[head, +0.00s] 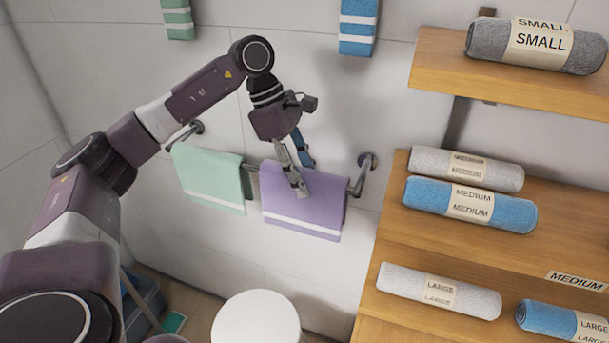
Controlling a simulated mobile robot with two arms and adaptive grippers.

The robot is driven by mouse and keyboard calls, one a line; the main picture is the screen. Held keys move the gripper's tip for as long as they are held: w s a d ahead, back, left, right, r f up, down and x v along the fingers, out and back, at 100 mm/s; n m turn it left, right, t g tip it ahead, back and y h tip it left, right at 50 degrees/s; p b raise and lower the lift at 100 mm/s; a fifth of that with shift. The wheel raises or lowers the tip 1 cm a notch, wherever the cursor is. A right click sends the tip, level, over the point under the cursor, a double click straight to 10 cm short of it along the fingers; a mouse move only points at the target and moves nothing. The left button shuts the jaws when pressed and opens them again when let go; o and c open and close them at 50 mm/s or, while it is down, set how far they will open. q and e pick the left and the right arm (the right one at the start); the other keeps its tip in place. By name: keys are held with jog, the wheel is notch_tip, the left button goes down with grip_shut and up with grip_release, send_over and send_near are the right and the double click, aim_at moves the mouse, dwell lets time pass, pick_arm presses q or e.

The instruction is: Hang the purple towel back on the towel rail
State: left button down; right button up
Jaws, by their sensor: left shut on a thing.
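The purple towel (305,209) with white stripes hangs at the right part of the lower towel rail (357,182). Its upper edge is at the height of the rail. My left gripper (301,178) points down at the towel's upper part and is shut on it. The fingers cover a bit of the towel and of the rail behind. Whether the towel is fully draped over the rail I cannot tell. My right gripper is not in view.
A mint towel (210,178) hangs on the same rail to the left. Wooden shelves (395,263) with rolled towels, including a blue medium roll (425,194), stand at right. A white round top (256,320) is below. Two more towels hang above.

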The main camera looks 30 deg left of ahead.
pick_arm(q)
jog(key=c, duration=1.3)
grip_release()
jog(key=shift+o, duration=0.2)
jog(key=v, duration=1.2)
